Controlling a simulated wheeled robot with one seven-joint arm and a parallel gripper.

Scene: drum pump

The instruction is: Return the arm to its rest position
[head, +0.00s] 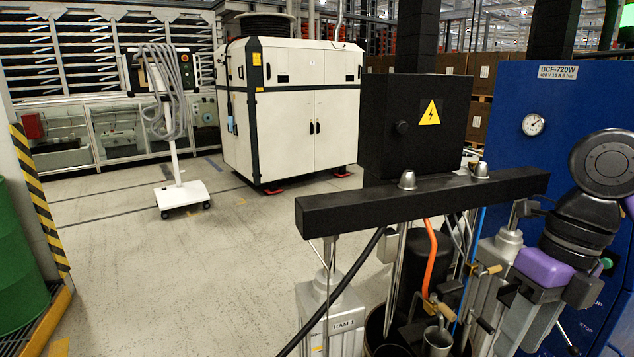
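My arm comes in at the right edge of the head view, with a round black joint (607,163), a ribbed black section and a purple part (544,266) pointing down and left. The grey section below the purple part runs down beside the pump's right ram (494,272). I cannot make out my fingertips there, nor whether the gripper is open or holds anything. I cannot tell whether the arm touches the ram. The drum pump's black crossbeam (420,200) spans the foreground, with the ram labelled RAM 1 (335,318) under its left end.
A black box with a warning sign (415,122) stands behind the crossbeam. A blue cabinet (545,160) with a gauge is close behind my arm. Hoses and fittings crowd below the beam. A green drum (18,255) is at the left edge. The floor (170,280) at centre left is clear.

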